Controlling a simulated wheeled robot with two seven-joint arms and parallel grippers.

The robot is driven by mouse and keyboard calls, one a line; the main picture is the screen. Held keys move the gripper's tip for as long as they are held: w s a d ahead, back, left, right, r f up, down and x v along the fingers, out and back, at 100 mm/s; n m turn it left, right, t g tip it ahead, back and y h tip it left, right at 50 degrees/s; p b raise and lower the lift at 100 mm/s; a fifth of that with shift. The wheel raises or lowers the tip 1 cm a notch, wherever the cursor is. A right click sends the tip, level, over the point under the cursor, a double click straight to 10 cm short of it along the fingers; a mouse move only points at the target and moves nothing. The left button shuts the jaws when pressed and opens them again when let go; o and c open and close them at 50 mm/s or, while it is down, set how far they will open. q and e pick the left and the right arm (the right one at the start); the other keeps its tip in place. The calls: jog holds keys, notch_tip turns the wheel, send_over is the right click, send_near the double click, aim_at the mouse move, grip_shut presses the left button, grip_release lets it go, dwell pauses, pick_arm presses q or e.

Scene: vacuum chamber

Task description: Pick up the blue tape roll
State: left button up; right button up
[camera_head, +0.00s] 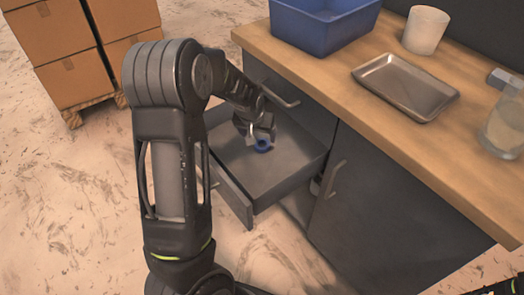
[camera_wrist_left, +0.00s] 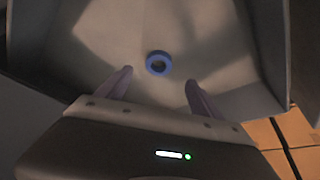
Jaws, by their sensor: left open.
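The blue tape roll (camera_head: 263,145) lies on the floor of an open grey drawer (camera_head: 283,185) under the counter. In the left wrist view the tape roll (camera_wrist_left: 159,63) lies flat with its hole facing up. My left gripper (camera_head: 262,133) is over the drawer, close to the roll. In the left wrist view its two fingers (camera_wrist_left: 155,88) are spread apart, with nothing between them, and the roll shows beyond the fingertips, roughly centred between them. The exact height above the roll is hard to tell. My right gripper is not seen; only a bit of dark arm shows at the bottom right.
The drawer walls surround the roll. Cardboard boxes (camera_head: 60,45) stand at the left.

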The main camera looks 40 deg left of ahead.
aim_at(262, 146)
pick_arm(q)
jog(key=shift+f, duration=0.2)
jog(key=shift+x, duration=1.3)
jog(key=shift+b+x, duration=0.6)
jog(key=shift+x, duration=2.05)
jog(key=shift+w+r, duration=0.1)
jog(key=shift+w, duration=0.05)
jog(key=shift+d, duration=0.1)
jog(key=shift+c, duration=0.5)
jog(key=c, duration=1.3)
